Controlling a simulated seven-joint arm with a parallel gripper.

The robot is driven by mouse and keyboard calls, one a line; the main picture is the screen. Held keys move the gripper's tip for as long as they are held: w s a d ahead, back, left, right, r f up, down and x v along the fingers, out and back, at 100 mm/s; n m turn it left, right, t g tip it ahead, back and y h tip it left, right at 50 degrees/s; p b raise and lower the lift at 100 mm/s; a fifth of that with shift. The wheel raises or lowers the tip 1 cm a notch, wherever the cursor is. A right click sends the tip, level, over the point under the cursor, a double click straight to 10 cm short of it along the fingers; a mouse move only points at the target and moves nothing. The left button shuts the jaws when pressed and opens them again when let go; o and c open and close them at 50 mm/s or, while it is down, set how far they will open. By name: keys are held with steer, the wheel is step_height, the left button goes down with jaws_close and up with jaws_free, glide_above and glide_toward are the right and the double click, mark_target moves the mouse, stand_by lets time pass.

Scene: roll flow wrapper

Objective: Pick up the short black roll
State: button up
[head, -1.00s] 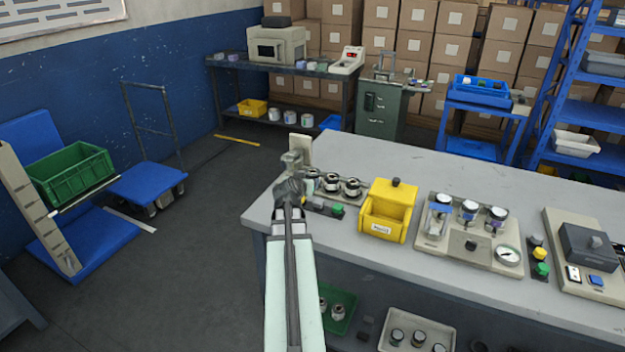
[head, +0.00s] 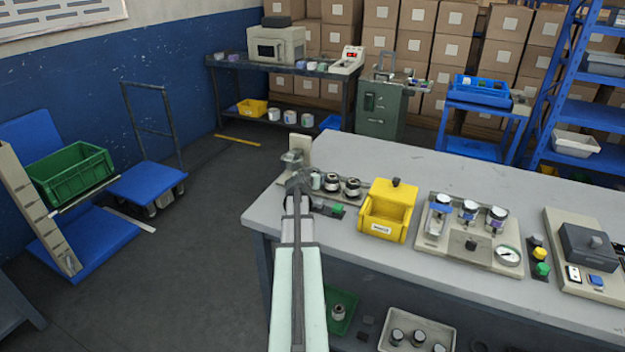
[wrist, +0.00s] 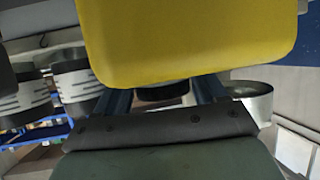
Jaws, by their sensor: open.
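A short black round piece (head: 396,182) that fits the short black roll stands on top of the yellow bin (head: 382,229) on the bench. The wrist view also shows a short black piece (wrist: 163,92) against the edge of a large yellow body (wrist: 190,45), with its far end hidden. My gripper (head: 299,183) is over the bench's left end, left of the yellow bin and apart from it. In the wrist view my gripper (wrist: 165,98) is open, its two fingers either side of the line to the black piece. Nothing shows held.
Several silver-and-black jars (head: 352,187) stand close by my gripper, beside a small beige stand (head: 299,150). A fixture with jars and a gauge (head: 470,240) is right of the bin. The bench's back (head: 430,168) is clear.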

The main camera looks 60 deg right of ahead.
steer(key=shift+d, duration=0.15)
steer(key=c, duration=0.8)
